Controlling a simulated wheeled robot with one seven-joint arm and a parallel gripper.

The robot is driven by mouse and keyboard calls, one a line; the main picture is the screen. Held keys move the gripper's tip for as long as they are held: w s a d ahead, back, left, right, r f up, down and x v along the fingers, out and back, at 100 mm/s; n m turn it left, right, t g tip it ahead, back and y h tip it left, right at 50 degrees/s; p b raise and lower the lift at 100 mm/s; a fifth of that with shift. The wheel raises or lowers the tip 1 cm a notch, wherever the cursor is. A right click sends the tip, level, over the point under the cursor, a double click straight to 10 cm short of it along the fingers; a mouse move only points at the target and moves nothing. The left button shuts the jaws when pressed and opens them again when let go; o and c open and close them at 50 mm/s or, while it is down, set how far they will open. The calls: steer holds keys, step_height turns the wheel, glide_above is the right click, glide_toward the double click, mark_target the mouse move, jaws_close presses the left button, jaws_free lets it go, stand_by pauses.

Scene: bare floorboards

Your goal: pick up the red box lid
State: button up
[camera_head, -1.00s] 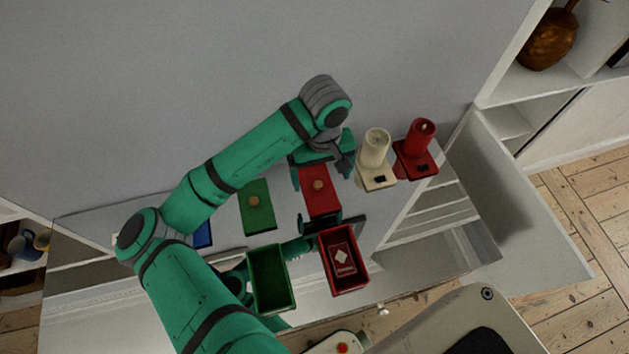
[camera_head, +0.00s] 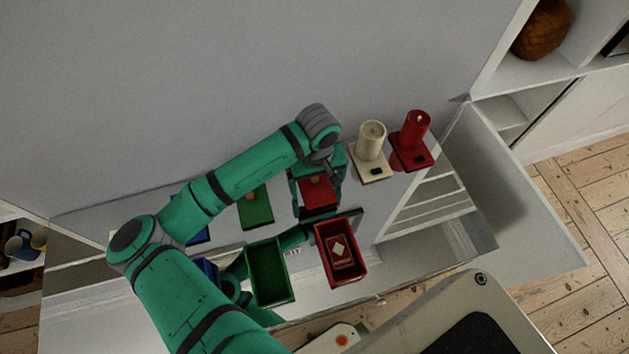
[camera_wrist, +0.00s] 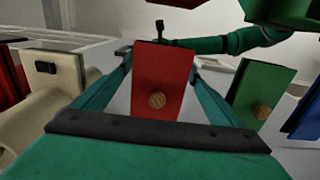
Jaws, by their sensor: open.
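The red box lid (camera_head: 318,195) lies flat on the mirror-like tabletop, behind the open red box (camera_head: 342,252), which holds a red card pack. In the wrist view the lid (camera_wrist: 165,85) shows a round wooden knob and sits between the fingers of my gripper (camera_wrist: 160,75). My gripper (camera_head: 318,190) is open over the lid, with a finger on either side. I cannot tell whether the fingers touch it. Part of the lid is hidden under the gripper in the head view.
A green lid (camera_head: 256,208) and an open green box (camera_head: 269,272) stand left of the red ones. A wall rises behind the table.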

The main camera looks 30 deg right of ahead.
steer(key=shift+c, duration=0.5)
steer(key=c, duration=1)
steer(key=shift+r, duration=0.1)
